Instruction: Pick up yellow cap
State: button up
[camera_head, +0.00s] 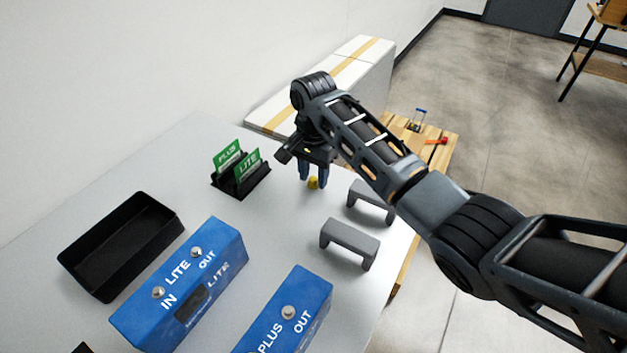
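The small yellow cap (313,183) is on the white table, near its far end. My gripper (313,178) points down at the cap, with its two blue-tipped fingers one on each side of it. The fingers stand apart, and the cap shows low between their tips. I cannot tell whether either finger touches the cap.
Two grey bridge-shaped stands (350,240) are right of the cap. A black holder (241,184) with green PLUS and LITE cards is to its left. A black tray (112,245), a blue LITE box (185,290) and a blue PLUS box (300,300) are nearer.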

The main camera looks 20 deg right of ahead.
grip_shut()
dwell(0.3)
